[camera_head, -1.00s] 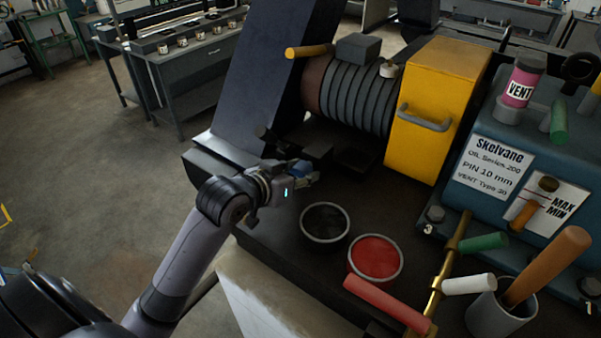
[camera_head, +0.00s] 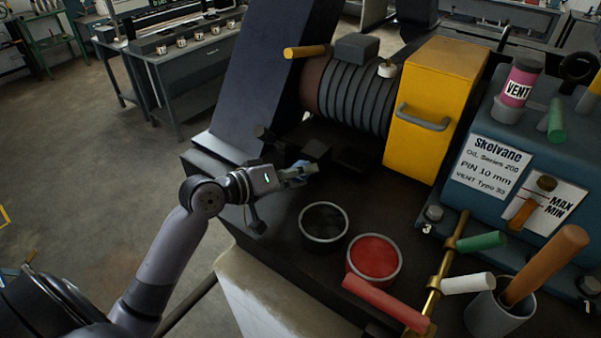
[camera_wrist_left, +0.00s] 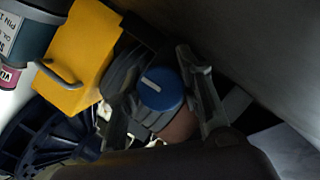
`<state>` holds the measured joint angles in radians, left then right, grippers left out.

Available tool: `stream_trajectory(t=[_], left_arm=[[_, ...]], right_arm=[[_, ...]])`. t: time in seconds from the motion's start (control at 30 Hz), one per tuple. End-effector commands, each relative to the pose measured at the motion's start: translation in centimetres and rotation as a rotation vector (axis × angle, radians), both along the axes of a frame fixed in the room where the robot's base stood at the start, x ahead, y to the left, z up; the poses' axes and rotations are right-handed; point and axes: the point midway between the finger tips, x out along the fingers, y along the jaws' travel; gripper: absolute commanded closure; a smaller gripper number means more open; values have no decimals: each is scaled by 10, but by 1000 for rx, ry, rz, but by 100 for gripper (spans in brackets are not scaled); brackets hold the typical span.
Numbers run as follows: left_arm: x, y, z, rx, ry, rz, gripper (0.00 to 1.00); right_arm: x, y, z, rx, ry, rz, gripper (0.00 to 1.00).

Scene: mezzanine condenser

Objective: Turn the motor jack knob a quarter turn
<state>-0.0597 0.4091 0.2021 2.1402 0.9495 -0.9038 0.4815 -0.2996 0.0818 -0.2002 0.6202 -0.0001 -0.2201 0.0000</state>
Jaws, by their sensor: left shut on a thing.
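The motor jack knob (camera_wrist_left: 161,89) is a round blue cap with a short white line on its face, seen in the left wrist view. My left gripper (camera_wrist_left: 163,98) has one finger on each side of it and is shut on it. In the head view my left gripper (camera_head: 303,172) is at the low dark block in front of the motor, where its fingers cover most of the knob. The ribbed motor (camera_head: 350,95) lies just behind. My right gripper is not in view.
A yellow guard box (camera_head: 440,95) with a grey handle stands right of the motor. A black-filled round tray (camera_head: 324,243) and a red one (camera_head: 375,281) sit in front. A brass pipe (camera_head: 437,290) with coloured handles stands at right.

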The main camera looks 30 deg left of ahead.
Motion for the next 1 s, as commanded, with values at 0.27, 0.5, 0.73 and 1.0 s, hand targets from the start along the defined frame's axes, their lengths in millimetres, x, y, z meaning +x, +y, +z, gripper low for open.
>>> stream_trajectory(t=[0.27,0.5,0.73,1.0], left_arm=[[1,2,3,-34,-3,5,94],[1,2,3,-36,-3,5,94],[1,1,2,-35,-1,4,57],[0,1,0,-35,4,2,46]], right_arm=[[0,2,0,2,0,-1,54],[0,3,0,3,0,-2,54],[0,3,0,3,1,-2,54],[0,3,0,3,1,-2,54]])
